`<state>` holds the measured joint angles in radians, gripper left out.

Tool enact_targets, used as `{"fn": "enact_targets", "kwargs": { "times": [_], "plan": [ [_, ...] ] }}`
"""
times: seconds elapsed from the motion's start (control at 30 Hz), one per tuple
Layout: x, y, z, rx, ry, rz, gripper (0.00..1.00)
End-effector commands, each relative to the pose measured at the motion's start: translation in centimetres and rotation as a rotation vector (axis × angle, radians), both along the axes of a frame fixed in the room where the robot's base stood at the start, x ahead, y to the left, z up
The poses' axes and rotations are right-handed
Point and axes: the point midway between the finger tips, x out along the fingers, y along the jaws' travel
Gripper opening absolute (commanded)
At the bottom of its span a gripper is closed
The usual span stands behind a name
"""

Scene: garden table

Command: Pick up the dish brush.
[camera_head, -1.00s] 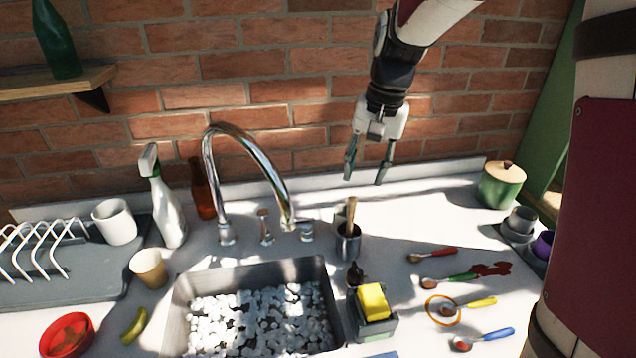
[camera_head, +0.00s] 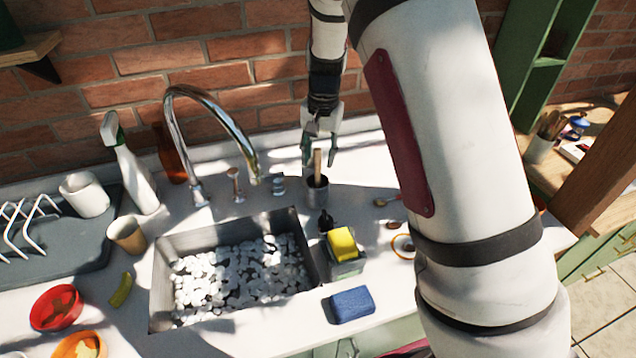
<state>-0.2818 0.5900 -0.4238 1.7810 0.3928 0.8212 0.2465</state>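The dish brush (camera_head: 317,163) stands upright in a small grey metal cup (camera_head: 318,189) on the counter, right of the faucet; only its wooden handle shows and its lower part is hidden in the cup. My gripper (camera_head: 319,162) points down just above the cup, with its two dark fingers apart. The handle's top appears between the fingers, but I cannot tell whether they touch it or how they line up in depth.
A sink (camera_head: 232,270) full of white foam lies in front. A chrome faucet (camera_head: 213,116) arches left of my gripper. A yellow sponge (camera_head: 342,242) sits in a holder near the cup, with a blue sponge (camera_head: 352,304) in front. A spray bottle (camera_head: 132,168) stands at the left.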

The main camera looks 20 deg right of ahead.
Motion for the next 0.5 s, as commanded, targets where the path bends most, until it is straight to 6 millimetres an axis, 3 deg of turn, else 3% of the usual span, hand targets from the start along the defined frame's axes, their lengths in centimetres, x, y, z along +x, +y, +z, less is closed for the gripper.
{"fn": "enact_targets", "kwargs": {
  "times": [0.5],
  "plan": [
    [-0.2, 0.4, -5.2, -0.001, -0.001, 0.001, 0.39]
  ]
}}
